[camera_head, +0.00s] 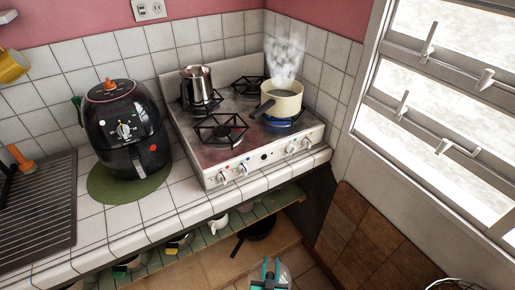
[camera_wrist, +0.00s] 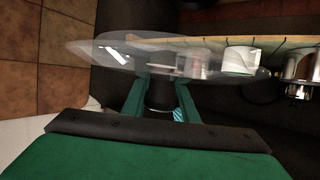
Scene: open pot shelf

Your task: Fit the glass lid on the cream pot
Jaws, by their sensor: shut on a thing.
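My gripper (camera_head: 270,268) is low at the bottom edge of the head view, in front of and below the counter. In the wrist view my gripper (camera_wrist: 161,100) is shut on the dark knob of the glass lid (camera_wrist: 105,47). The lid is clear and seen nearly edge-on there. In the head view only part of the lid (camera_head: 284,276) shows.
A steel pot (camera_head: 200,86) stands on the left back burner. A black air fryer (camera_head: 123,130) sits on a green mat left of the stove. A green slatted shelf (camera_head: 205,238) under the counter holds several pots. The window (camera_head: 450,70) is at the right.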

